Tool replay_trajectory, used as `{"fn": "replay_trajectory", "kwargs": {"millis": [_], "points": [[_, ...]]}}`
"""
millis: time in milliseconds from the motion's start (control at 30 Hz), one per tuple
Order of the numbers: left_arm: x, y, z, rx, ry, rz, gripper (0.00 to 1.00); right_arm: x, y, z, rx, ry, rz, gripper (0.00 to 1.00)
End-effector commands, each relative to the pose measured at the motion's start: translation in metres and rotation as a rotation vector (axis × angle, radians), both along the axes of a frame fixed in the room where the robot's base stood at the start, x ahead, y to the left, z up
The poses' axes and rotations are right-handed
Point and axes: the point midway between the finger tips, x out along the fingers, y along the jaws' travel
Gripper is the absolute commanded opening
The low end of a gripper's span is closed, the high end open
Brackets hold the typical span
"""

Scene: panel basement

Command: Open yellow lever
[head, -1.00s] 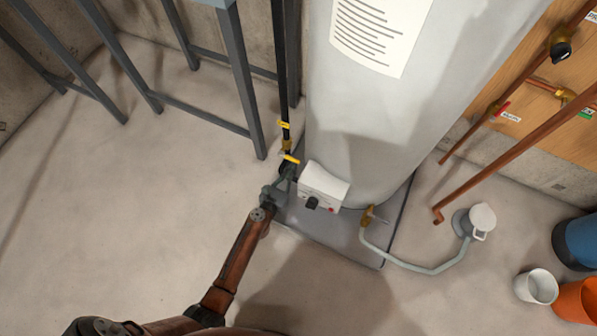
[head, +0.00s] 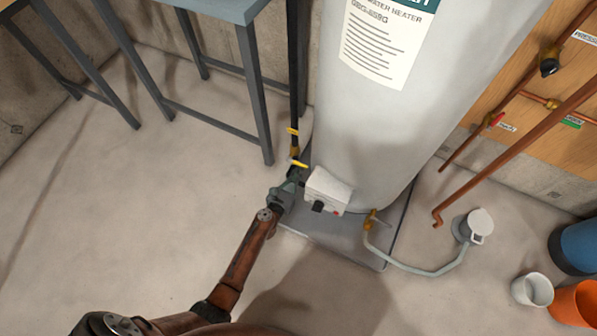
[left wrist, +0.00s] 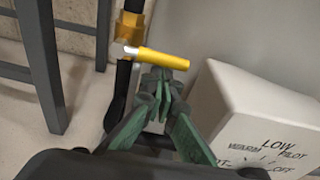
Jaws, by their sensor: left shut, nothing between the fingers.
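The yellow lever (head: 299,163) sits on the black gas pipe at the left side of the water heater, just above my left gripper. In the left wrist view the yellow lever (left wrist: 158,58) points to the right, nearly crosswise to the pipe, with a pale metal tip at its left end. My left gripper (head: 292,178) is shut and empty. In the left wrist view its green fingers (left wrist: 158,82) are together right below the lever; I cannot tell whether they touch it. My right gripper is not in view.
The white control box (head: 328,187) is close to the right of my left gripper. The water heater (head: 385,130) stands behind. A metal table (head: 262,110) is to the left. The drain hose (head: 415,270) lies on the right. The floor at left is clear.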

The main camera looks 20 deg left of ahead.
Motion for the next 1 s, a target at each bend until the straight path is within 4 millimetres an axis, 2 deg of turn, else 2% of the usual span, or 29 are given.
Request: {"fn": "replay_trajectory", "kwargs": {"millis": [700, 1000], "points": [[0.001, -0.002, 0.008, -0.11, 0.001, 0.001, 0.0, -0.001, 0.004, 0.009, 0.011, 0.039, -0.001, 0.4], [0.002, -0.004, 0.019, -0.235, 0.002, -0.001, 0.0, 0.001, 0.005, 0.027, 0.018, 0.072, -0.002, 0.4]]}}
